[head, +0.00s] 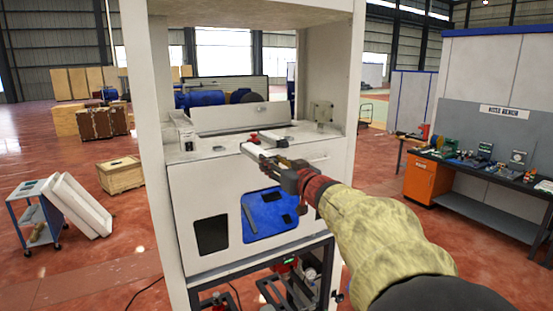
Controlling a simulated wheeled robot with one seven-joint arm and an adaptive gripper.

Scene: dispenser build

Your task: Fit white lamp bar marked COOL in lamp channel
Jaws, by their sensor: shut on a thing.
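My gripper (277,166) is shut on a white bar (252,153), in front of the white dispenser cabinet (158,120). The bar sticks out from the jaws up and to the left, over the front edge of the cabinet's deck. The marking COOL cannot be read at this size. My arm comes in from the lower right. I cannot make out for sure which part is the lamp channel. A long pale raised housing (240,119) runs across the back of the deck (213,148).
A small item with red ends (268,140) lies on the deck just behind the bar. A grey box (323,111) is on the right inner wall. Posts stand left and right of the opening. Below are a dark opening (211,235) and a blue panel (268,213). A workbench (480,172) stands right.

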